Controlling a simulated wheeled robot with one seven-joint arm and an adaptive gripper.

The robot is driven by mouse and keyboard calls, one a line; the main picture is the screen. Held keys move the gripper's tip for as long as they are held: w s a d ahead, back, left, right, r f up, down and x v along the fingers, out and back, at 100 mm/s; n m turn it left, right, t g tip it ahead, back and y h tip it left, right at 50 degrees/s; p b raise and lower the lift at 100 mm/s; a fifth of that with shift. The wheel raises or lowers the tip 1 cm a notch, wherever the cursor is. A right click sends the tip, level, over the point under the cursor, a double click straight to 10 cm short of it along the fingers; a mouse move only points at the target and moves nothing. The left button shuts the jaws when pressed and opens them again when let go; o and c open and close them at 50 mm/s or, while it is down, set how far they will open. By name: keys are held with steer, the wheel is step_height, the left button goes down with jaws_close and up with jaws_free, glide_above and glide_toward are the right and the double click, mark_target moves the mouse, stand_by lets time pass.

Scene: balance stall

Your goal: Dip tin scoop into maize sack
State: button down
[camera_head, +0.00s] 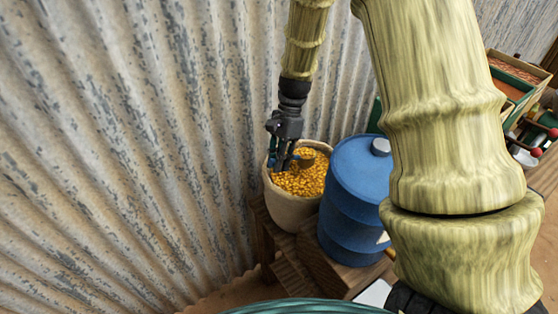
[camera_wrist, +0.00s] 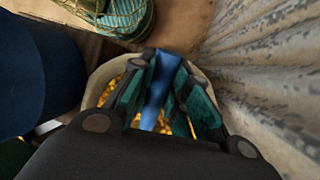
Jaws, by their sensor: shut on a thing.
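The maize sack (camera_head: 291,211) stands open beside the corrugated wall, filled with yellow maize (camera_head: 306,180). My gripper (camera_head: 283,160) points down over the left part of the sack's mouth. It is shut on the blue handle of the tin scoop, and the handle (camera_wrist: 160,82) shows between the fingers in the wrist view. A brownish, curved part (camera_head: 306,159) at the maize beside my fingers looks like the scoop's bowl. How deep the scoop sits in the maize is hard to tell. In the wrist view the sack's rim (camera_wrist: 97,85) surrounds the fingers, which hide much of the maize.
A blue drum (camera_head: 367,175) stands close to the right of the sack. The corrugated wall (camera_head: 130,150) rises close on the left and behind. A wooden stand (camera_head: 290,270) bears the sack and the drum. Crates (camera_head: 515,75) with goods are at the far right.

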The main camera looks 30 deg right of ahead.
steer(key=shift+s+p+v, duration=0.2)
steer(key=shift+p+v, duration=0.05)
steer(key=shift+v, duration=0.7)
steer(key=shift+s+p+v, duration=0.2)
steer(key=shift+s+v, duration=0.05)
steer(key=shift+v, duration=0.75)
steer(key=shift+d, duration=0.2)
